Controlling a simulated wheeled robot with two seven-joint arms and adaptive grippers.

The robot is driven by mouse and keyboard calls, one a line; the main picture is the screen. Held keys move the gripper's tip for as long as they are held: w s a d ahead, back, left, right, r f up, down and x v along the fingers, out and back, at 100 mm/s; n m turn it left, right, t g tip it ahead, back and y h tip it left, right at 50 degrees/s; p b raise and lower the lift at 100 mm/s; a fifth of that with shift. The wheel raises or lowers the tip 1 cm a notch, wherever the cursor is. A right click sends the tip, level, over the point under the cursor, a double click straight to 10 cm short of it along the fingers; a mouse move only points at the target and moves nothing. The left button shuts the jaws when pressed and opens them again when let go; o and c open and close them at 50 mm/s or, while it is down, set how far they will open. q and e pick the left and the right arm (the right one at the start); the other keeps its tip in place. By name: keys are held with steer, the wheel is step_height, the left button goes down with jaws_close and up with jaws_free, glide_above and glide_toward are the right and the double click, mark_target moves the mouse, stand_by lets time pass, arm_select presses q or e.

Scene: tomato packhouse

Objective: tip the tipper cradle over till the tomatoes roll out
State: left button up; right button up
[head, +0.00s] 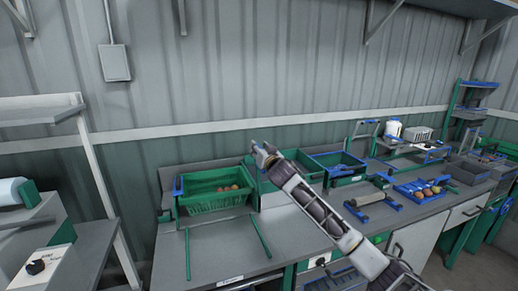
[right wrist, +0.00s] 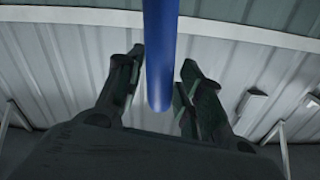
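The tipper cradle (head: 176,201), green with a blue part at its left, stands on the bench in the head view. A green crate (head: 213,203) sits in it, seemingly upright, with several orange-red tomatoes (head: 228,188) in it. My right gripper (head: 262,149) is at the crate's upper right, partly hidden by its own wrist. In the right wrist view its dark fingers (right wrist: 160,82) stand apart on either side of a blue bar (right wrist: 160,45). A gap shows on the left of the bar; the right finger is close to it. My left gripper is out of view.
Two green rails (head: 262,238) run forward on the grey bench before the cradle, with clear surface between them. A blue tray of fruit (head: 422,190) lies farther right. The ribbed wall is close behind.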

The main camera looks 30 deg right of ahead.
steer(key=shift+w+d, duration=0.1)
steer(key=shift+w, duration=0.25)
jaws_close()
stand_by(0.3)
